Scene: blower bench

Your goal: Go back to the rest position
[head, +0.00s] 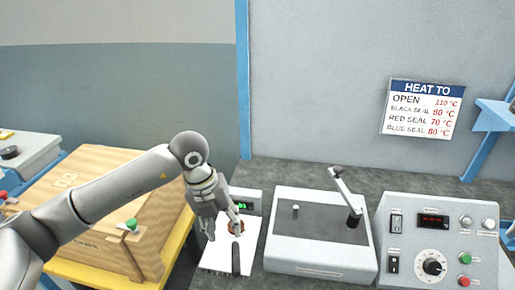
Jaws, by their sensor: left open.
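My left gripper (222,228) comes in from the left and points down over a white plate (215,262) on the bench. Its fingers are open, on either side of a gap. A small orange-brown round thing (237,227) shows right by the fingertips; I cannot tell whether they touch it. A dark upright handle-like piece (236,260) stands just in front of it. My right gripper is not in view.
A grey box with a lever (347,195) stands right of the plate. A control panel (440,240) with knobs and a red display is further right. A small green display (243,206) sits behind the plate. A wooden crate (90,205) lies under my left arm. A heat sign (423,109) hangs on the wall.

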